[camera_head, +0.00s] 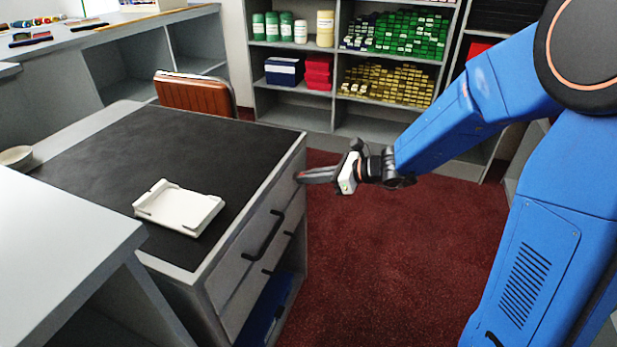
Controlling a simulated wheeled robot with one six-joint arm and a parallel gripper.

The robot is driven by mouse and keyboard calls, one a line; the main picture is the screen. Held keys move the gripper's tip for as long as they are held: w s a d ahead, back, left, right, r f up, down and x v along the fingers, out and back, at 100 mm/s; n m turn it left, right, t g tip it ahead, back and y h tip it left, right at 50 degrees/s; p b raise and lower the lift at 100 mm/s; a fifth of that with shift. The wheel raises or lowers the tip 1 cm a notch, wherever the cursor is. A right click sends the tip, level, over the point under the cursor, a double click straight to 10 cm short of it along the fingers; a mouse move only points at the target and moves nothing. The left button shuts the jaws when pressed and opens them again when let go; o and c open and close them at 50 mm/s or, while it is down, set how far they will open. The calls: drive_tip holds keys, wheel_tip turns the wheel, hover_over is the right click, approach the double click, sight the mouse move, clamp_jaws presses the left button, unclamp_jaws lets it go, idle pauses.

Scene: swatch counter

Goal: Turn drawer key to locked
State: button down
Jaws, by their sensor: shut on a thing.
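The desk's upper drawer (237,271) is shut, its grey front facing the red carpet, with a dark bar handle (264,236). My gripper (300,177) reaches in from the right with its fingertips against the drawer front, near its far upper end. The fingers are shut on the drawer key there. The key and its lock are hidden by the fingers or too small to make out, so I cannot tell which way the key is turned.
A white tray (180,208) lies on the black desk top (150,160). A brown chair (195,94) stands behind the desk. Shelves with green and gold boxes (390,82) line the back. A pale counter (55,250) is at the near left. The carpet (370,265) beside the drawers is clear.

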idle(0.5)
drive_tip(key=c, duration=1.9)
unclamp_jaws()
drive_tip(key=v, duration=1.7)
drive_tip(key=shift+d, duration=0.2)
drive_tip(key=shift+s, duration=0.1)
